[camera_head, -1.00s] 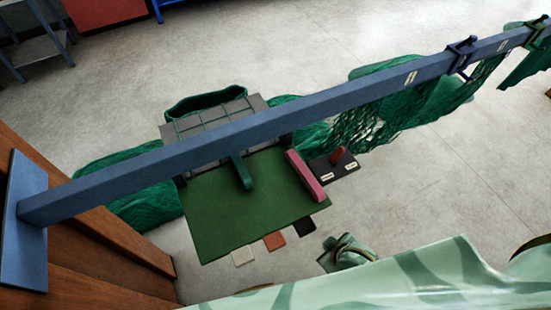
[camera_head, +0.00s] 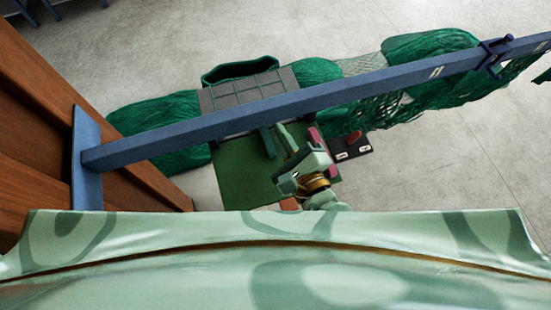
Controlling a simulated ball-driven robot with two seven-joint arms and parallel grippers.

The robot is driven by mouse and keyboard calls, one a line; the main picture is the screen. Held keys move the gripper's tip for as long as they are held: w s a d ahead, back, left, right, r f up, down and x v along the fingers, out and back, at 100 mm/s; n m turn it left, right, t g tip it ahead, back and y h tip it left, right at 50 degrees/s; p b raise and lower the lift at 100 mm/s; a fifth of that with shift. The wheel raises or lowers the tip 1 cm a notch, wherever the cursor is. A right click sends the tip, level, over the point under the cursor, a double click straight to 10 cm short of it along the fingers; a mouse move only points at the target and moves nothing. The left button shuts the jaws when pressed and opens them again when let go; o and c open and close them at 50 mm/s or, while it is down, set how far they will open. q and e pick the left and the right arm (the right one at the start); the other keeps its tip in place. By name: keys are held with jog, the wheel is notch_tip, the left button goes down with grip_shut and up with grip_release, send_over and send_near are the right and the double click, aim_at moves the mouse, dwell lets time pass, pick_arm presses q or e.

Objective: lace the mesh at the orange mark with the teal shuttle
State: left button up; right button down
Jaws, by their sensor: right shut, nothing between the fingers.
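A dark teal elongated piece (camera_head: 268,144), which looks like the shuttle, lies at the back of the green board (camera_head: 235,180), just below the blue rail. I cannot make out an orange mark on the mesh. My left gripper is out of view.
The long blue rail (camera_head: 370,82) crosses above the work area. Green netting (camera_head: 435,48) hangs along it. A pink bar (camera_head: 333,171) is partly behind my right gripper. A dark block with a red knob (camera_head: 353,138) sits to the right. Brown wooden boards (camera_head: 90,130) stand left.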

jog(key=s+d+f+m+g+h, duration=0.2)
jog(key=s+f+m+g+h, duration=0.45)
jog(key=f+m, duration=0.55)
jog(key=shift+n+g+y, duration=0.45)
jog(key=shift+n+y, duration=0.05)
jog(key=shift+y, duration=0.45)
jog(key=b+x, duration=0.2)
jog(key=x, duration=0.1)
jog(key=s+f+b+x, duration=0.1)
jog(key=b+x, duration=0.1)
jog(key=x, duration=0.1)
jog(key=b+x, duration=0.2)
jog(key=x, duration=0.1)
jog(key=shift+f+b, duration=0.3)
jog(key=shift+f, duration=0.25)
jog(key=shift+w+a+r, duration=0.1)
jog(key=shift+w+a, duration=0.15)
jog(key=shift+w, duration=0.4)
jog(key=shift+w+a+r, duration=0.1)
jog(key=shift+w+a, duration=0.1)
jog(key=shift+w, duration=0.5)
jog(key=shift+w+a, duration=0.25)
jog(key=shift+w, duration=0.4)
